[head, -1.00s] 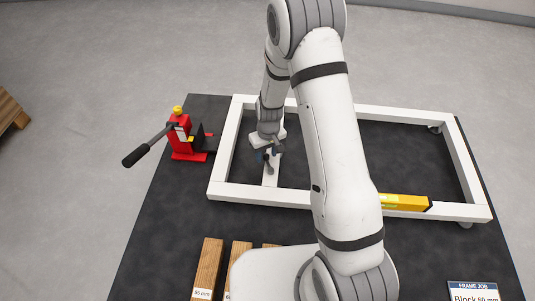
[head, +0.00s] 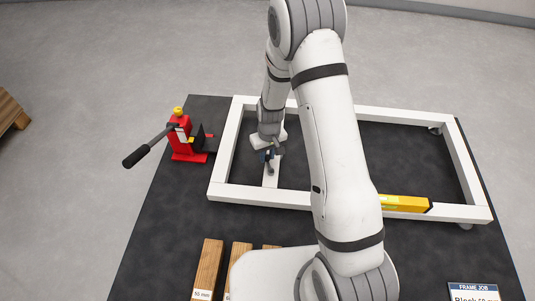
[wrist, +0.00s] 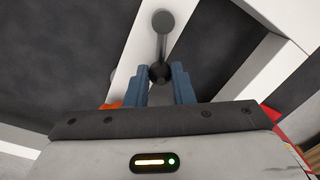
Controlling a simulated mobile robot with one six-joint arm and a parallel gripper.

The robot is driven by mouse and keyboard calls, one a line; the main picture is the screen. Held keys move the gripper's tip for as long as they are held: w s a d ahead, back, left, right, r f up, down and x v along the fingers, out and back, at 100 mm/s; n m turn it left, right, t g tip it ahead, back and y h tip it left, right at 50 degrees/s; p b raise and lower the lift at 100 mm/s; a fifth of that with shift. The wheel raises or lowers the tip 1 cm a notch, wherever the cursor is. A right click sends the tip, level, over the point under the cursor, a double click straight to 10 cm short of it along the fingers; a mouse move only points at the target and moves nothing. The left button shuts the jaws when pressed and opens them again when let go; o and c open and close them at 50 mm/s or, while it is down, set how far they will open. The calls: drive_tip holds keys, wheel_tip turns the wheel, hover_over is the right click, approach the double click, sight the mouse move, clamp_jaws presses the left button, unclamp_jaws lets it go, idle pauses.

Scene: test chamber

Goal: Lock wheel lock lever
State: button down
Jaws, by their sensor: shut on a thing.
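The wheel lock lever (wrist: 161,45) shows in the wrist view as a dark rod with a ball knob at the near end and a round grey end beyond. It lies over a white bar of the frame. My gripper (wrist: 161,82) has its blue fingers on either side of the knob and is shut on the lever. In the head view my gripper (head: 270,155) is low over the short white crossbar inside the white frame (head: 255,193). The lever's dark end (head: 269,170) shows just below the fingers. The wheel itself is hidden, and the lever's exact angle is hard to tell.
A red jack (head: 183,140) with a long black-gripped handle (head: 137,156) stands left of the frame. A yellow level (head: 403,203) lies along the frame's front bar. Wooden blocks (head: 207,265) and a job card (head: 473,291) are at the front of the dark mat (head: 160,235).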

drive_tip(key=shift+d+m, duration=0.6)
drive_tip(key=shift+m, duration=0.7)
drive_tip(key=c, duration=1.3)
unclamp_jaws()
drive_tip(key=shift+o, duration=0.2)
wheel_tip(320, 180, up, 8)
drive_tip(key=p, duration=0.1)
drive_tip(key=shift+d+p, duration=0.15)
drive_tip(key=shift+p, duration=0.15)
drive_tip(key=shift+w+f, duration=0.1)
